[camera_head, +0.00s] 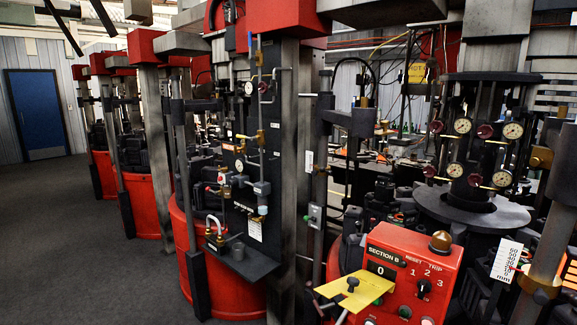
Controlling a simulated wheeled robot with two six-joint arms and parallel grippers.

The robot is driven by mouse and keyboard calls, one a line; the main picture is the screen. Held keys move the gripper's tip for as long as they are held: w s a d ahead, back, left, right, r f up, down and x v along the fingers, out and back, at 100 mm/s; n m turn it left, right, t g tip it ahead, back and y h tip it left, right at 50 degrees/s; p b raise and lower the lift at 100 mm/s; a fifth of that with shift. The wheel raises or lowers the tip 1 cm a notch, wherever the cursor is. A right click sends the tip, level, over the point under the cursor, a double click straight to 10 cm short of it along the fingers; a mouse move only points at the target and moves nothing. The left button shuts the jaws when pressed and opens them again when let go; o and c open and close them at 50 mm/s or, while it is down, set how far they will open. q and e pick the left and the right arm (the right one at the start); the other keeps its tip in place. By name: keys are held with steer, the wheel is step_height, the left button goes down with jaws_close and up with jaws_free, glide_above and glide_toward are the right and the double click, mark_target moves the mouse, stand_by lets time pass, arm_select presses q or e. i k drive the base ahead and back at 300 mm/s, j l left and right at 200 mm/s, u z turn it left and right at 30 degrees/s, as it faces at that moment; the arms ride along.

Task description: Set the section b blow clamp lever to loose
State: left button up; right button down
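The red control box labelled SECTION B (410,262) stands at the lower right. It has a display reading 0, a black rotary knob (424,287) under the words RESET and TRIP and the numbers 1, 2, 3, and a brown dome (440,241) on top. A yellow plate (356,294) with a black knob (352,284) sits at the box's left front. I cannot tell which part is the blow clamp lever, and I see no label for it or for a loose position. Neither of my grippers is in view.
Round gauges (463,126) sit on the machine behind the box. A white millimetre scale (507,260) is to its right. A black panel (248,150) with pipes and valves stands left of centre. Red machine bases line the left aisle. The dark floor (60,240) is clear towards a blue door (38,115).

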mark_target(322, 168)
steer(key=i+j, duration=0.3)
steer(key=j, duration=0.15)
steer(key=i+j, duration=0.3)
steer(key=j, duration=0.2)
steer(key=i+j, duration=0.3)
steer(key=j, duration=0.15)
steer(key=i+j, duration=0.3)
steer(key=j, duration=0.15)
